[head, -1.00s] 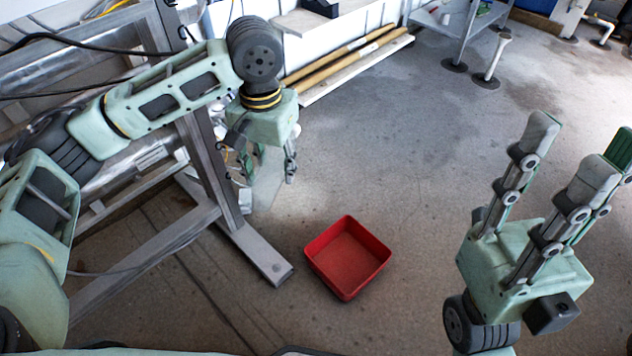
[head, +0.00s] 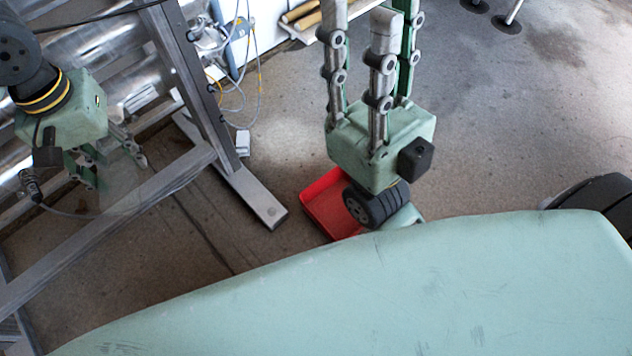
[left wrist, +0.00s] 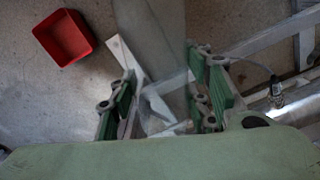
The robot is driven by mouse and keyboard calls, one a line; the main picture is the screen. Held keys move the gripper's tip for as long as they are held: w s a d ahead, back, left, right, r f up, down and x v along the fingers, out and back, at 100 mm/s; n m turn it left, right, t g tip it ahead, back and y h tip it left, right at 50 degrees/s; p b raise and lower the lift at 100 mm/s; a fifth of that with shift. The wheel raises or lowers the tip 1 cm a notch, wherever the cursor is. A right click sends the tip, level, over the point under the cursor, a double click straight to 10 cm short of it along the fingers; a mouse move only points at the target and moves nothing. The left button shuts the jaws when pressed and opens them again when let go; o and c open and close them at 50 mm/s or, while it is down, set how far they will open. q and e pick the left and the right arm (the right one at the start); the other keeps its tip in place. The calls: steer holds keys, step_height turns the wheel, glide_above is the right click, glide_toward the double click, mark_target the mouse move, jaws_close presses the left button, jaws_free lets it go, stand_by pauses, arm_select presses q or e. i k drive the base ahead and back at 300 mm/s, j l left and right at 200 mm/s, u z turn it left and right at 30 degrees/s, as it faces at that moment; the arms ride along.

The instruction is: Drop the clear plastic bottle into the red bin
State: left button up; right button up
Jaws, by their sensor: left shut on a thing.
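The clear plastic bottle (head: 120,193) is a faint, see-through shape at the left of the head view. My left gripper (head: 118,172) is shut on it, fingers pointing down. The bottle also shows faintly between the fingers in the left wrist view (left wrist: 164,42). The red bin (head: 323,200) stands on the floor, right of the left gripper and apart from it. My right gripper hides part of the bin in the head view. The whole bin (left wrist: 65,38) shows at the upper left of the left wrist view. My right gripper (head: 370,30) points upward, its fingers spread and empty.
A grey metal frame (head: 200,95) stands beside my left gripper, and its foot (head: 255,198) reaches along the floor towards the bin. Cables and a blue box (head: 238,48) are behind it. The floor (head: 480,130) at the right is mostly clear.

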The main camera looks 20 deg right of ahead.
mark_target(338, 209)
steer(key=l+u, duration=0.2)
steer(key=l, duration=0.5)
steer(key=l+u, duration=0.2)
steer(key=l, duration=0.5)
steer(key=l+u, duration=0.2)
steer(key=l, duration=0.45)
steer(key=k+l+u, duration=0.2)
steer(key=l, duration=0.5)
steer(key=i, duration=0.05)
